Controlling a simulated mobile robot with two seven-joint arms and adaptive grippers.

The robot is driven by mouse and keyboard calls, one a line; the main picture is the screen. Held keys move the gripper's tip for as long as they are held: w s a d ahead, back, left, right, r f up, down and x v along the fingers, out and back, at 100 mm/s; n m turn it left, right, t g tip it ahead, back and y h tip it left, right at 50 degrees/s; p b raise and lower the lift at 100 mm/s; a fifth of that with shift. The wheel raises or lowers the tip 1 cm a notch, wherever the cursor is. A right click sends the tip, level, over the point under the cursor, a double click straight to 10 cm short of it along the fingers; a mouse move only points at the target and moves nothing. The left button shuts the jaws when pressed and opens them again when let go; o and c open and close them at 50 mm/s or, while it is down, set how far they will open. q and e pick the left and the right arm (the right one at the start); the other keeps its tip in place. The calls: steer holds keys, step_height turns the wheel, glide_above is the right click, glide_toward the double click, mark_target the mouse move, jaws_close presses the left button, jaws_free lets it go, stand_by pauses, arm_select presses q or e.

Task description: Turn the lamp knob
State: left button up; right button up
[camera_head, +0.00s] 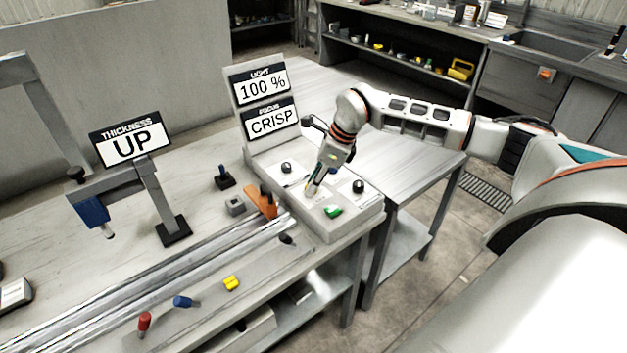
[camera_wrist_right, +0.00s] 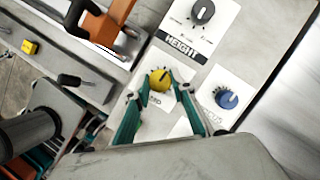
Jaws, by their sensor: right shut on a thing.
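In the right wrist view a yellow knob (camera_wrist_right: 160,80) with a dark pointer line sits on a white plate, its label partly covered. My right gripper (camera_head: 313,189) is over the control panel (camera_head: 351,218), and its two green fingers are shut on the yellow knob from both sides. Which knob is the lamp's cannot be read there. A black knob (camera_wrist_right: 203,12) above the label HEIGHT and a blue knob (camera_wrist_right: 227,99) lie beside it, apart from the fingers. Behind the panel, the LIGHT sign (camera_head: 262,86) reads 100 %. My left gripper is not in view.
The FOCUS sign (camera_head: 271,121) reads CRISP; the THICKNESS sign (camera_head: 130,140) reads UP. A green switch (camera_head: 333,211) is near the panel's front. An orange part (camera_head: 262,202) and metal rails (camera_head: 190,272) lie left of the panel. Loose coloured pieces lie at the bench front.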

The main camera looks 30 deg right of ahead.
steer(key=shift+w+r+n+g+y+p, duration=0.1)
steer(key=shift+n+g+y+p, duration=0.15)
steer(key=shift+n, duration=0.55)
steer(key=shift+w+n+g+y+p, duration=0.15)
steer(key=shift+n+g+p, duration=0.15)
steer(key=shift+n, duration=0.5)
steer(key=shift+s, duration=0.15)
steer(key=o, duration=1.1)
steer(key=v, duration=1.2)
steer(key=shift+s, duration=0.1)
